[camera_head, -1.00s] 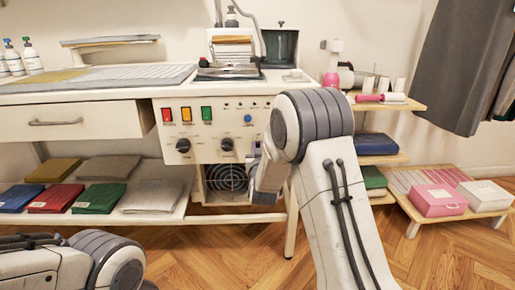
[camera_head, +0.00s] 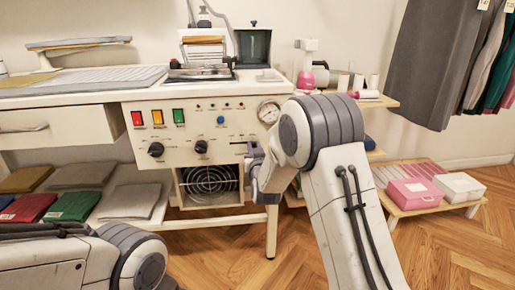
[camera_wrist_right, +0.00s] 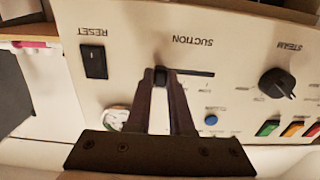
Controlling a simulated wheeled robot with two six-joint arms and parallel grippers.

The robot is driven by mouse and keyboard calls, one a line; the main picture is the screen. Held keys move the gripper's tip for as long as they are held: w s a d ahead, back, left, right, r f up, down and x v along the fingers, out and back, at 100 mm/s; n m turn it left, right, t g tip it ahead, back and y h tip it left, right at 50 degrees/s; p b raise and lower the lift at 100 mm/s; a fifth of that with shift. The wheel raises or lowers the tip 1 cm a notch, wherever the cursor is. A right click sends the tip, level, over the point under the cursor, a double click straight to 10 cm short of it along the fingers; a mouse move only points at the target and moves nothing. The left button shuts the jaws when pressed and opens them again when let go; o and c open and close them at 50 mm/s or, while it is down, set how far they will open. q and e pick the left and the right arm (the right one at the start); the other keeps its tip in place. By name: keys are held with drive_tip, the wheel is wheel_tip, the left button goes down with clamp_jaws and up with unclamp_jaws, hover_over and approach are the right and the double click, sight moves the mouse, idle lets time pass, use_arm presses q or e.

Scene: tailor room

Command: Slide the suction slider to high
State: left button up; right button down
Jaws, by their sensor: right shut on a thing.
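The suction slider (camera_wrist_right: 160,77) is a small dark knob in a straight slot below the upside-down word SUCTION in the right wrist view. The knob sits at the left end of the visible slot (camera_wrist_right: 195,73) in that view, which is the right side on the panel. My right gripper (camera_wrist_right: 161,78) is shut on the knob, with a fingertip on each side partly hiding it. In the head view my right gripper (camera_head: 252,150) is at the lower right of the control panel (camera_head: 180,133), and the knob is hidden there. My left gripper is out of view; only its arm shows.
A black reset switch (camera_wrist_right: 94,62) and a steam knob (camera_wrist_right: 277,83) flank the slot in the wrist view. A round gauge (camera_head: 268,110) is above my right gripper. A fan grille (camera_head: 209,180) is below the panel. Wooden floor is open in front.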

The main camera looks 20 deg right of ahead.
drive_tip(key=c, duration=0.8)
unclamp_jaws()
drive_tip(key=shift+d, duration=0.3)
drive_tip(key=shift+s+a, duration=0.1)
drive_tip(key=shift+a, duration=0.05)
drive_tip(key=shift+s, duration=0.25)
drive_tip(key=s+a+p, duration=0.1)
drive_tip(key=s+p, duration=0.1)
drive_tip(key=s, duration=0.7)
drive_tip(key=shift+s, duration=0.4)
drive_tip(key=shift+a, duration=0.1)
